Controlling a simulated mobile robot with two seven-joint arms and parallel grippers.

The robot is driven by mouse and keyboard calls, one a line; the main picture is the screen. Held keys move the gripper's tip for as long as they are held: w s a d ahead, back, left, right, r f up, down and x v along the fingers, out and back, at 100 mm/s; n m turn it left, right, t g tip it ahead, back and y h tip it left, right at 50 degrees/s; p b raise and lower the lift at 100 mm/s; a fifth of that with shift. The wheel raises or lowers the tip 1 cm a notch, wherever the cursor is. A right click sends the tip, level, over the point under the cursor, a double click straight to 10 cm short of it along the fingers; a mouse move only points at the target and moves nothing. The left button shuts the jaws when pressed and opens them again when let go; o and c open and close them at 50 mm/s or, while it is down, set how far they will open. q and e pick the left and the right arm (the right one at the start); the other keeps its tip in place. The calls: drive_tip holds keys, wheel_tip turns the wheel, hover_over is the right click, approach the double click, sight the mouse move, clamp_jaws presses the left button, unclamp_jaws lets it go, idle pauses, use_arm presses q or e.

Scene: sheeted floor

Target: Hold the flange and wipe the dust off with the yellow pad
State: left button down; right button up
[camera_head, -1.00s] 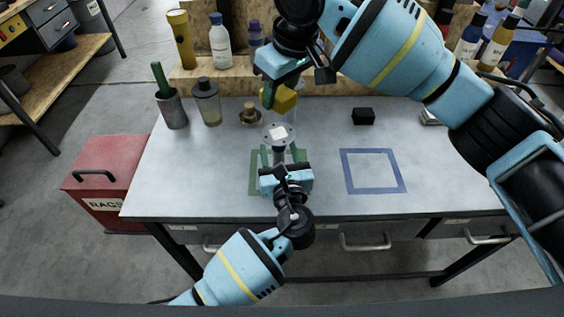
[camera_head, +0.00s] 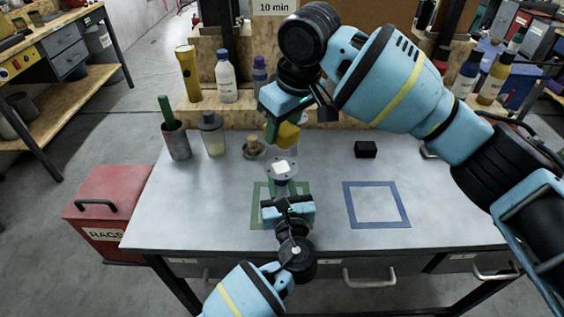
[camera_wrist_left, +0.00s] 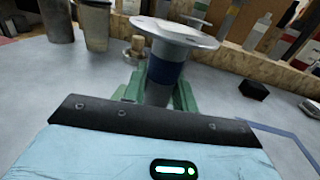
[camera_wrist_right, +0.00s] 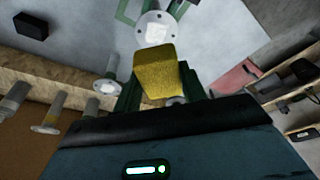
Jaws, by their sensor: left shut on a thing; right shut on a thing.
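The flange (camera_head: 281,170) is a grey disc with holes on a stem with a blue band, upright over the green square outline (camera_head: 257,218). A whitish dust patch shows on its top face in the right wrist view (camera_wrist_right: 155,33). My left gripper (camera_wrist_left: 160,88) is shut on the flange's stem, its green fingers on either side. The yellow pad (camera_head: 285,135) is in my right gripper (camera_head: 272,122), above and slightly behind the flange, apart from it. The pad shows large in the right wrist view (camera_wrist_right: 158,75), in the right gripper's fingers. The stem's foot is hidden by my left gripper.
A blue square outline (camera_head: 405,215) lies empty on the right of the table. A small black block (camera_head: 365,149), a brass-coloured part (camera_head: 253,147), a shaker (camera_head: 212,135) and a brush cup (camera_head: 176,140) stand at the back. A red rags bin (camera_head: 105,205) is left.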

idle(0.4)
drive_tip(key=m, duration=0.2)
drive_tip(key=a+m+h, duration=0.1)
drive_tip(key=m, duration=0.1)
drive_tip(key=shift+s, duration=0.2)
drive_tip(key=m, duration=0.2)
drive_tip(key=a+m+t+h, duration=0.1)
drive_tip(key=m, duration=0.2)
drive_tip(key=shift+s, duration=0.2)
drive_tip(key=shift+d, duration=0.1)
